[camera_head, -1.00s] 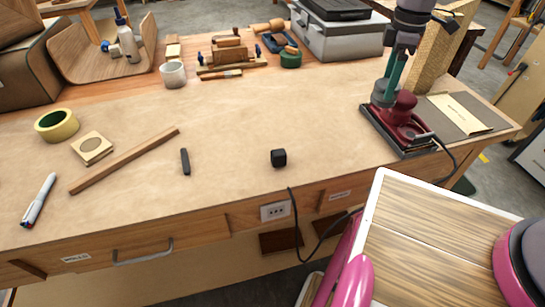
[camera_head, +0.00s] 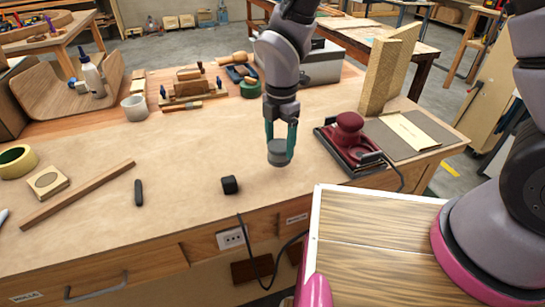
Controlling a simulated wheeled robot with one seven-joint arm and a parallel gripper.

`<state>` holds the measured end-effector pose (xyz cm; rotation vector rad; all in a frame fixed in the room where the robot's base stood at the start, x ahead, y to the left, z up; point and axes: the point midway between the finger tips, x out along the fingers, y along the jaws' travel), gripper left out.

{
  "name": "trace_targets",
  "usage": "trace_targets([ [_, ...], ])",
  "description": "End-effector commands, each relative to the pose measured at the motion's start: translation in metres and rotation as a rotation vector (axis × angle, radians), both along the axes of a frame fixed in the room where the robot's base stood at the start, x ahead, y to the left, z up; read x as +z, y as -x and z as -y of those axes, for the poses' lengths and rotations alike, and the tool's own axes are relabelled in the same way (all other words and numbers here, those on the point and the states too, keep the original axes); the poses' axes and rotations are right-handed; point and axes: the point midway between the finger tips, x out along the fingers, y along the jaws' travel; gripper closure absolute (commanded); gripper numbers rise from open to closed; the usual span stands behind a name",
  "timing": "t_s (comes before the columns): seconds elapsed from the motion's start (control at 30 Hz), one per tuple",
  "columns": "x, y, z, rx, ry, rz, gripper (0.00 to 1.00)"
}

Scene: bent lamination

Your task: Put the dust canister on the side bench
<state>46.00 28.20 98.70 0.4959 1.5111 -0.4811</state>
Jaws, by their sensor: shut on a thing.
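The dust canister (camera_head: 279,153) is a small dark grey cylinder, upright between the teal fingers of my gripper (camera_head: 281,143). My gripper points down and is shut on it. The canister is apart from the red sander (camera_head: 348,142), to its left, over the workbench (camera_head: 190,150). I cannot tell how high it is above the top. A separate wooden bench (camera_head: 398,45) stands behind at the right, and another (camera_head: 50,38) at the back left. I cannot tell which is the side bench.
The sander's cord hangs over the front edge. A tall wooden block (camera_head: 385,78) stands right. Planes and clamps (camera_head: 186,90) lie at the back. The workbench middle is clear.

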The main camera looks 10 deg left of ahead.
Motion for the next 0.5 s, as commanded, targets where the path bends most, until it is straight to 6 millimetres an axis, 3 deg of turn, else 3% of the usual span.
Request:
trace_targets([
  [0.3,-0.038,0.0,0.0,-0.001,0.002,-0.001,0.96],
  [0.5,-0.04,-0.001,0.0,-0.002,-0.002,0.001,0.96],
])
